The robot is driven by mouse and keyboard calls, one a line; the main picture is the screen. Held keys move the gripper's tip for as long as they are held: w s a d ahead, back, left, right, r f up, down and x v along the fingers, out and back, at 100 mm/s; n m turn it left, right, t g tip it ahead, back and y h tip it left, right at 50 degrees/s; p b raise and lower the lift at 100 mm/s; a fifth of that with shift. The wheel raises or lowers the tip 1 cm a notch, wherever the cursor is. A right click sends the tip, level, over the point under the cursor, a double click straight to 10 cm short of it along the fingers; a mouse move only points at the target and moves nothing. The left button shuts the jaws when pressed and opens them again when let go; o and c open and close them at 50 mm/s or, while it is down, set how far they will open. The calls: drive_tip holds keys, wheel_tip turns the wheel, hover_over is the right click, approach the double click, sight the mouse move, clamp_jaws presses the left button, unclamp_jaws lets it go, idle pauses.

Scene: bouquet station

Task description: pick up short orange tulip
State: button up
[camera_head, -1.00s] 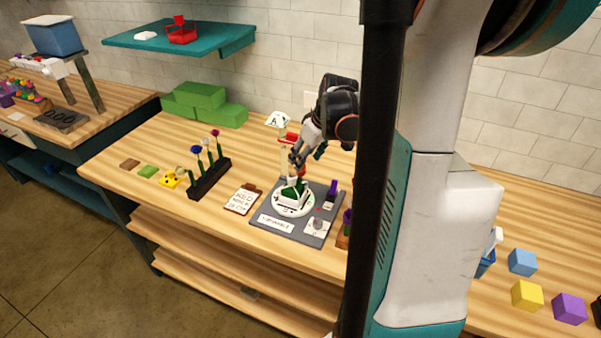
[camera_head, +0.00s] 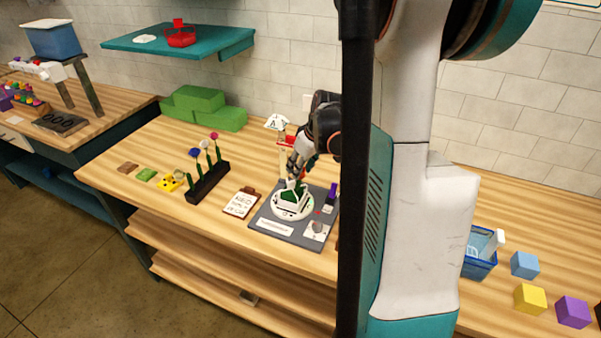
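I cannot clearly make out the short orange tulip. A small orange-red patch (camera_head: 311,162) shows beside my gripper, too small to tell whether it is a flower. My gripper (camera_head: 294,168) points down, just above or behind the green block (camera_head: 293,192) on the white round turntable (camera_head: 289,213). Its fingers are small and dark, so I cannot tell whether they are open or hold something. A black rack (camera_head: 208,184) to the left holds upright stems with a blue flower (camera_head: 194,153), a white flower (camera_head: 203,144) and a pink flower (camera_head: 214,135).
The turntable is on a grey board (camera_head: 270,226). A clipboard (camera_head: 241,203) lies left of it. A blue bin (camera_head: 480,264) and coloured cubes (camera_head: 530,298) are at right. My column and arm hide part of the bench.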

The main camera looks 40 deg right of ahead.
drive_tip(key=v, duration=0.2)
drive_tip(key=w+p+v, duration=0.1)
drive_tip(key=v, duration=0.2)
drive_tip(key=p+v, duration=0.1)
drive_tip(key=v, duration=0.1)
drive_tip(key=shift+w+d+r, duration=0.2)
drive_tip(key=shift+d+r, duration=0.05)
drive_tip(key=shift+r, duration=0.25)
drive_tip(key=s, duration=1.4)
drive_tip(key=shift+f+p, duration=0.3)
